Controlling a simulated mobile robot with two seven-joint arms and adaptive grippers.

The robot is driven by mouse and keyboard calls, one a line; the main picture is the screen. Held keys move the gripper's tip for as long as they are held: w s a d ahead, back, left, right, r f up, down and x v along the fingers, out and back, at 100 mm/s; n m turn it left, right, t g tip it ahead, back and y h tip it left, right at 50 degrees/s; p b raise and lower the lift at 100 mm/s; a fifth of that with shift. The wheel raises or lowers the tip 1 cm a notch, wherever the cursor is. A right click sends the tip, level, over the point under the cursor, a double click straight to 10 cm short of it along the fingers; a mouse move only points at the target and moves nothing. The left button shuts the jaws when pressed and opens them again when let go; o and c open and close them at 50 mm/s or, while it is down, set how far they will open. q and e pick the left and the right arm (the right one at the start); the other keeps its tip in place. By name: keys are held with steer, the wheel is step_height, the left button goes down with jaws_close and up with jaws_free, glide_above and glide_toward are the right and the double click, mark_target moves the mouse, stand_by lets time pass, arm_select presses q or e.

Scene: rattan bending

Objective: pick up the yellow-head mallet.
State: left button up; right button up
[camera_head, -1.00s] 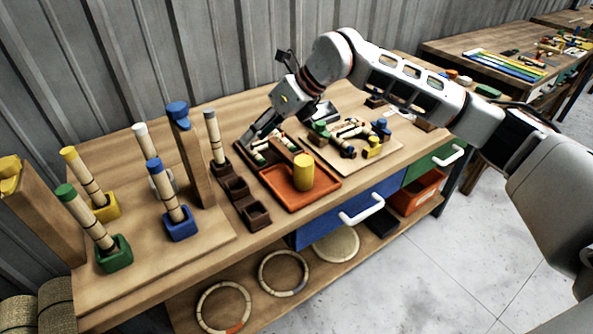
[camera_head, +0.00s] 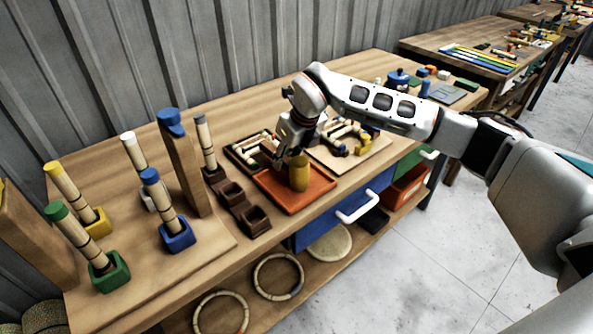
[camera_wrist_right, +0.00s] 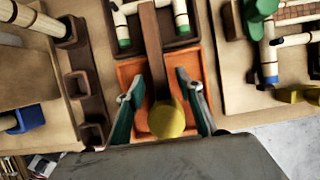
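The yellow-head mallet lies in the orange tray (camera_head: 316,190), its yellow head (camera_head: 299,174) near the front. In the right wrist view its yellow head (camera_wrist_right: 167,118) shows at the lower middle, and its brown wooden handle (camera_wrist_right: 153,50) runs up the picture. My right gripper (camera_head: 290,155) is just above the tray, behind the head. In the right wrist view its two green-grey fingers (camera_wrist_right: 160,100) are open, one each side of the mallet, with space between. It holds nothing. In the head view the arm hides most of the handle. My left gripper is not in view.
Dark brown bins (camera_head: 232,194) stand left of the tray. A dark tray of rattan pieces (camera_head: 246,147) lies behind it. A board with rattan parts (camera_head: 370,158) is to the right. A tall wooden post with a blue top (camera_head: 183,160) and several upright rattan sticks stand further left.

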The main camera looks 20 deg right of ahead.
steer(key=shift+x, duration=1.1)
jaws_close()
steer(key=shift+r, duration=0.1)
steer(key=shift+r, duration=0.15)
